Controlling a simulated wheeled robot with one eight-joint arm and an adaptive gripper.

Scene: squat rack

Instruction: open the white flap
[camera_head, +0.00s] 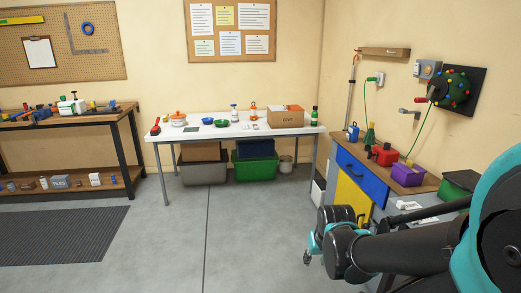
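I cannot make out a clear white flap. A white socket-like fitting (376,77) with a green cable is on the right wall, but I cannot tell if it has a flap. My gripper (308,248) is at the lower right, in front of the blue and yellow cabinet, well below and apart from the wall fitting. It is small and partly hidden by my arm's dark links, so its opening does not show.
A white table (215,130) with several items stands at the back. A workbench (75,118) is at left. The middle floor (180,235) is clear.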

